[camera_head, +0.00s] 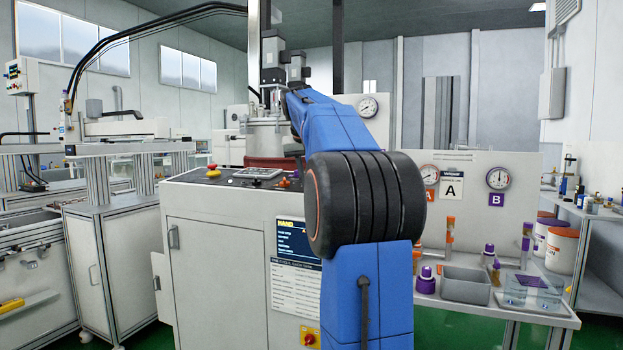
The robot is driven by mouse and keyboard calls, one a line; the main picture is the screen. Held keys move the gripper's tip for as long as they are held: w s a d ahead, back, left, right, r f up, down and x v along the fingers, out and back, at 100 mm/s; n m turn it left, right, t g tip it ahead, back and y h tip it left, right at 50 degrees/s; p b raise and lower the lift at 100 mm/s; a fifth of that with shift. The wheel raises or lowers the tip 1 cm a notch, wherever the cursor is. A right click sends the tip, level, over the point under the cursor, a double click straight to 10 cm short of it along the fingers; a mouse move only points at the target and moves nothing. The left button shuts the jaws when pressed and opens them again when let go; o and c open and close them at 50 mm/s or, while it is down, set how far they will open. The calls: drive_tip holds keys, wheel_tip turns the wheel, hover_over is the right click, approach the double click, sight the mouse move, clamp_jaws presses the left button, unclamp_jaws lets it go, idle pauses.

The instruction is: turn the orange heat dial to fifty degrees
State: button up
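A small orange knob (284,183), which looks like the heat dial, sits on the dark sloping control panel at the right end of the white cabinet's top. It is small, and its pointer and scale are too small to read. My blue arm reaches forward over the cabinet and partly blocks the view to the right of the knob. My gripper (268,98) is at the far end of the arm, above and beyond the panel in the picture and in front of the metal vessel. It is apart from the knob. Its fingers are too small and mixed with the machinery to judge.
The panel (196,178) also carries a red mushroom button (213,171) and a grey keypad (257,173).

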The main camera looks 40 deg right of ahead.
drive_tip(key=m, duration=0.2)
drive_tip(key=m+g, duration=0.1)
drive_tip(key=m, duration=0.1)
drive_tip(key=m+g, duration=0.1)
drive_tip(key=shift+w+a+m+h, duration=0.1)
drive_tip(key=shift+w+m+h, duration=0.2)
drive_tip(key=shift+m, duration=0.1)
drive_tip(key=m+g, duration=0.2)
drive_tip(key=m, duration=0.4)
drive_tip(key=shift+w, duration=0.15)
drive_tip(key=o, duration=1)
